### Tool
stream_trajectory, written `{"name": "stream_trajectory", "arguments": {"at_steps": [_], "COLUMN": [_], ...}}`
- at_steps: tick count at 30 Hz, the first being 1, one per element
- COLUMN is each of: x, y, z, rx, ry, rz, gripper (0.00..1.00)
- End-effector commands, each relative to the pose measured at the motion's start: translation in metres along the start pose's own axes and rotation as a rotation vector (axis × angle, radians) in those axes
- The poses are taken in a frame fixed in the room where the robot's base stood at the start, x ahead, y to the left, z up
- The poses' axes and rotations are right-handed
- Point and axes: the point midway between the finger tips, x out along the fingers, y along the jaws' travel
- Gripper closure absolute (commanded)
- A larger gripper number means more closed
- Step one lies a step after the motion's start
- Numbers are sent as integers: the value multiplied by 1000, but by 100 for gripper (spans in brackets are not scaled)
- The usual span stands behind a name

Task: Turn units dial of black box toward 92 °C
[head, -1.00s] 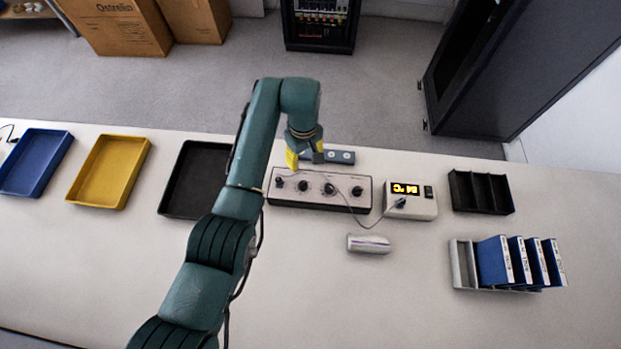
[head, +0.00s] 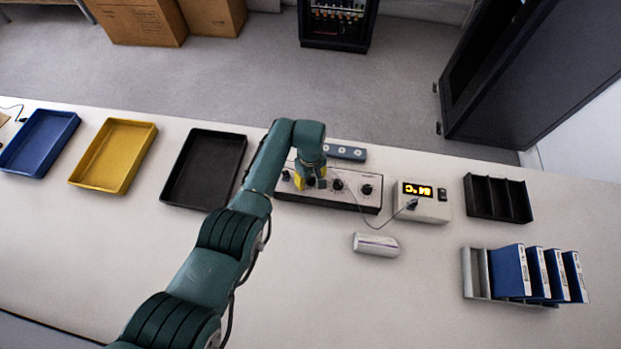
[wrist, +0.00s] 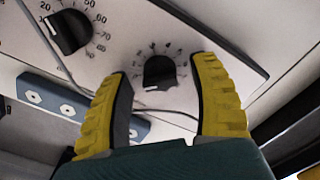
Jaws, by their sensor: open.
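The black box (head: 352,202) has a pale top panel, dark sides and a row of black dials, and lies on the bench in the head view. In the wrist view the units dial (wrist: 160,72), with single digits around it, sits between the fingers of my gripper (wrist: 160,74). The fingers are open, one on each side of the dial, with visible gaps. The tens dial (wrist: 68,32) is up and left of it there. In the head view my gripper (head: 309,183) covers part of the panel. A display unit (head: 423,207) glows with small yellow digits and °C.
A grey strip with sockets (head: 345,152) lies behind the box. A thin cable (head: 362,207) crosses the panel to the display unit. A white rounded object (head: 376,244) lies in front. A black tray (head: 203,168) is at left, and a folder rack (head: 478,273) at right.

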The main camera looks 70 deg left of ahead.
Motion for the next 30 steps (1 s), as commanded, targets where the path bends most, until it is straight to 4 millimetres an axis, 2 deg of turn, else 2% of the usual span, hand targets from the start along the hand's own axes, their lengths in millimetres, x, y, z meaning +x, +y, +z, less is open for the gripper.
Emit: {"name": "stream_trajectory", "arguments": {"at_steps": [6,7,16,23,30], "x": [0,0,0,0,0], "y": [0,0,0,0,0], "z": [0,0,0,0,0], "rx": [0,0,0,11,97], "ry": [0,0,0,0,0], "rz": [0,0,0,0,0], "gripper": [38,42,99,100,100]}}
